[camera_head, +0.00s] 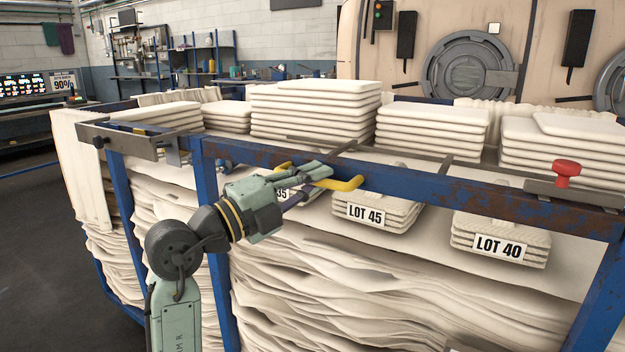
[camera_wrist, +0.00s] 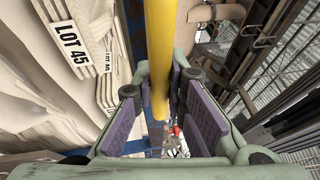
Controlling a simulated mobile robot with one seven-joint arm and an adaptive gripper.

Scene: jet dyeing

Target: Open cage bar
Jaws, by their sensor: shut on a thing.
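The cage bar (camera_head: 440,184) is a long blue bar with rust patches along the front top of the cage. A yellow handle (camera_head: 345,184) sticks out at its front; in the wrist view it shows as a yellow rod (camera_wrist: 160,45) between the purple finger pads. My gripper (camera_head: 308,180) is shut on this handle at the cage front; it also shows in the wrist view (camera_wrist: 158,108). A red knob (camera_head: 566,169) stands on a metal plate at the bar's right end. Part of the handle is hidden by the fingers.
The blue-framed cage (camera_head: 207,200) is full of folded white fabric. Labelled stacks, LOT 45 (camera_head: 367,214) and LOT 40 (camera_head: 499,246), sit just behind and below the bar. A large machine with a round door (camera_head: 468,78) stands behind. Dark floor (camera_head: 45,245) is clear at left.

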